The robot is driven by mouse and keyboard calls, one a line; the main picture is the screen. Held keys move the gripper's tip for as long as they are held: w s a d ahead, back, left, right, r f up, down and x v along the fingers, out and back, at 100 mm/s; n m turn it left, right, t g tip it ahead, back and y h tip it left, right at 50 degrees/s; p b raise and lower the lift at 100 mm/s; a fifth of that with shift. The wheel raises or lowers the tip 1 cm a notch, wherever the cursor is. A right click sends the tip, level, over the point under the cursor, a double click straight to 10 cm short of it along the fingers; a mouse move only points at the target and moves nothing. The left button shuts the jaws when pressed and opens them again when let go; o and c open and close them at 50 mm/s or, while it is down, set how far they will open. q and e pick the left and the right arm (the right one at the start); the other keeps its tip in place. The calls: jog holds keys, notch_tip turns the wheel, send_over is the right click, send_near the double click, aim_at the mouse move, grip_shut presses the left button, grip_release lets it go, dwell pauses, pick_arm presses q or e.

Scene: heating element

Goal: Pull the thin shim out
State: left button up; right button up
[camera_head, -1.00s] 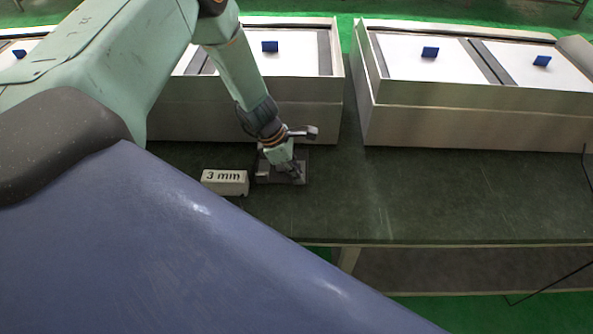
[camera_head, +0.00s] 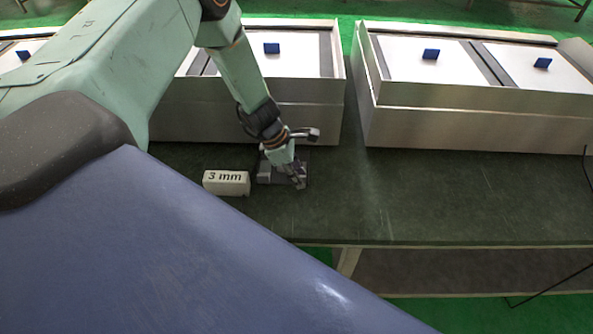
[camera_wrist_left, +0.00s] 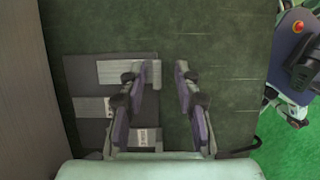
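A dark grey fixture plate (camera_wrist_left: 82,75) lies on the table in the left wrist view, with several pale metal pieces on it. One flat pale strip (camera_wrist_left: 118,72) runs to the plate's right edge, beside my left finger. I cannot tell for sure which piece is the thin shim. In the head view, my left gripper (camera_head: 300,183) is low at the fixture's right side. My right gripper is not in view.
A pale block marked "3 mm" (camera_head: 226,182) stands just left of the fixture. Large metal boxes with white panels and blue tabs (camera_head: 460,118) stand behind. The dark green table (camera_head: 430,195) is clear to the right, up to its front edge.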

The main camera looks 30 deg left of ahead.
pick_arm(q)
jog(key=v, duration=1.2)
jog(key=shift+d, duration=0.1)
dwell(0.6)
jog(key=s+d+f+m+y, duration=0.1)
jog(key=s+d+f+m, duration=0.1)
jog(key=m, duration=0.3)
jog(key=s+d+f+m+t+y, duration=0.1)
jog(key=s+d+f+m, duration=0.1)
jog(key=m, duration=0.4)
jog(key=s+d+f+m+y, duration=0.1)
jog(key=s+d+f+m, duration=0.2)
jog(key=m, duration=0.3)
jog(key=shift+s+d+t, duration=0.25)
jog(key=shift+s+t, duration=0.05)
jog(key=shift+s, duration=0.35)
jog(key=s+d+f+m+g, duration=0.1)
jog(key=s+m, duration=0.1)
jog(key=s, duration=0.5)
jog(key=s+d+f+m+g, duration=0.1)
jog(key=s+d+f+m, duration=0.1)
jog(key=s, duration=0.5)
jog(key=s+d+f+m+g+y, duration=0.1)
jog(key=s+f+m+g, duration=0.1)
jog(key=s, duration=0.5)
jog(key=shift+d+m, duration=0.4)
jog(key=shift+m, duration=0.1)
